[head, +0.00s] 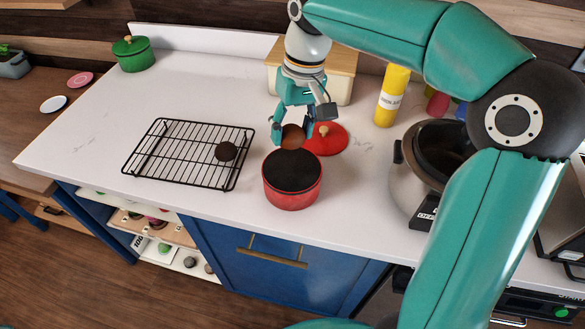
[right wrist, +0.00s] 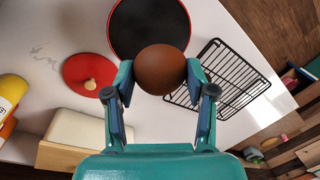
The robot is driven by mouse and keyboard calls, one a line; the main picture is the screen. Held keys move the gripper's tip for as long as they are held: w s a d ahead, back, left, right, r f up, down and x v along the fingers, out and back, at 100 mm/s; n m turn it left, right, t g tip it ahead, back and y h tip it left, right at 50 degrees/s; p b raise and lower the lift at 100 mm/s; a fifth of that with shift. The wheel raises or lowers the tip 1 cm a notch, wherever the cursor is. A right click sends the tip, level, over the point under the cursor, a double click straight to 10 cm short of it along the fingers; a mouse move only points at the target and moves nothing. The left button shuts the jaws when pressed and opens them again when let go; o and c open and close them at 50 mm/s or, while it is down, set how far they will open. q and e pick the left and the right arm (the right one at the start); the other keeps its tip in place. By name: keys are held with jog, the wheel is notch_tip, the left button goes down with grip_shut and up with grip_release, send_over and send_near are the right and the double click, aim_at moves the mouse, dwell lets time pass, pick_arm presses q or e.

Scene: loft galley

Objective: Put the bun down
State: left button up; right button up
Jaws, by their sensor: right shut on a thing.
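The brown bun (head: 292,137) is held between the fingers of my right gripper (head: 291,134), just behind and above the red pot. In the right wrist view the round bun (right wrist: 160,69) sits between both fingertips of the gripper (right wrist: 160,75). The red pot (head: 292,194) stands open on the white counter with a dark inside; it also shows in the right wrist view (right wrist: 112,38). A black wire rack (head: 165,160) lies left of the pot with a dark round item (head: 226,151) on it. My left gripper is not in view.
A red lid (head: 330,140) lies behind and right of the pot. A cooker (head: 409,185) stands to the right, a yellow bottle (head: 391,95) and a wooden-topped box (head: 345,75) at the back. A green pot (head: 134,54) is far left. The counter (head: 85,125) left of the rack is clear.

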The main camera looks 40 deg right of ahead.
send_over(291, 178)
jog(key=f, duration=0.7)
jog(key=shift+s+d, duration=0.1)
jog(key=shift+d, duration=0.1)
jog(key=shift+f, duration=2.35)
jog(key=shift+f, duration=0.3)
jog(key=o, duration=1)
